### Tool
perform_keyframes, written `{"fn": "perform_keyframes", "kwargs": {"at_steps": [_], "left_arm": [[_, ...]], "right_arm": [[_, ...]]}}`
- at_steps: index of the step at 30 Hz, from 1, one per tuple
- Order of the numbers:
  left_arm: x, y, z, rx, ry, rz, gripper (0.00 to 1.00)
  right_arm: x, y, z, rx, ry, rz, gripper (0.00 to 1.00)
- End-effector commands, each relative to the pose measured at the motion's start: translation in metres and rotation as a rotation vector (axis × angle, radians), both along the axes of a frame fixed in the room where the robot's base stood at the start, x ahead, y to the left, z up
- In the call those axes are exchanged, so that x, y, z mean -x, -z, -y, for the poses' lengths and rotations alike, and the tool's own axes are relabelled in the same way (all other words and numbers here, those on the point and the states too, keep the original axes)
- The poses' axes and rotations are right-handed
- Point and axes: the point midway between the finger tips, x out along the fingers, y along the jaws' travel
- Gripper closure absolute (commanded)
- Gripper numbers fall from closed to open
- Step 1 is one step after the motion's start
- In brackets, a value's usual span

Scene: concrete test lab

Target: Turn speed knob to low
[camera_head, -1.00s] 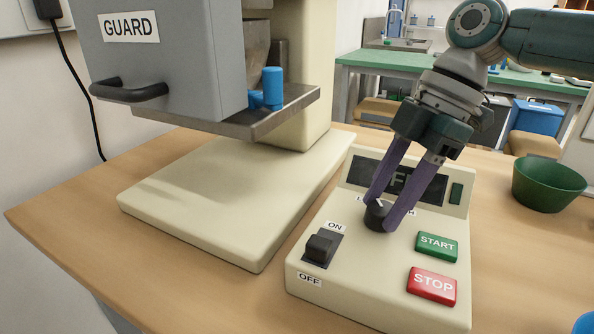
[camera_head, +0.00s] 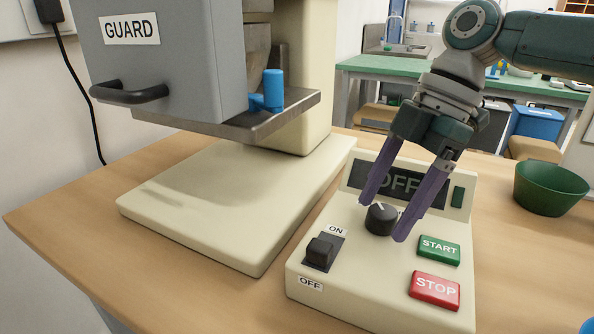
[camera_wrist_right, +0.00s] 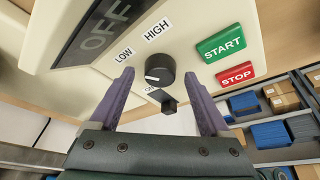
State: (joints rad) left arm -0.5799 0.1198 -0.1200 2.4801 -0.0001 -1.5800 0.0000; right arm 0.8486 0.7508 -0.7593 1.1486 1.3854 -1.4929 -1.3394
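The black speed knob (camera_head: 381,219) sits on the cream control panel (camera_head: 352,290). In the right wrist view the knob (camera_wrist_right: 160,70) has a white mark on its left side. The LOW label (camera_wrist_right: 124,55) is up-left of it and the HIGH label (camera_wrist_right: 157,31) above it. My right gripper (camera_head: 384,219) is open, its purple fingers apart on either side of the knob with visible gaps. Its fingertips also show around the knob in the wrist view (camera_wrist_right: 163,80). My left gripper is not in view.
The panel has a display reading OFF (camera_head: 398,181), a black ON/OFF switch (camera_head: 320,251), a green START button (camera_head: 438,249) and a red STOP button (camera_head: 435,290). A machine with a grey guard (camera_head: 165,75) stands left. A green bowl (camera_head: 550,190) is at right.

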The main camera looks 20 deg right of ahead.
Motion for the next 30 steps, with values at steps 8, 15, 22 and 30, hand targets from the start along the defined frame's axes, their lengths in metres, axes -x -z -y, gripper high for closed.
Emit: {"fn": "perform_keyframes", "kwargs": {"at_steps": [8,15,22,30], "left_arm": [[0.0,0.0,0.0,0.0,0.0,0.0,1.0],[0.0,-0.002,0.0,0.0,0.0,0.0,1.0],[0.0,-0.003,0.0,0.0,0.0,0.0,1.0],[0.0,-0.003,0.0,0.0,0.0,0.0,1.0]], "right_arm": [[0.0,-0.004,0.001,0.0,0.002,0.001,0.2],[0.0,-0.042,0.017,0.0,0.002,0.005,0.2],[0.001,-0.08,0.033,-0.001,0.002,0.002,0.2],[0.002,-0.092,0.038,-0.001,0.001,0.0,0.2]]}}
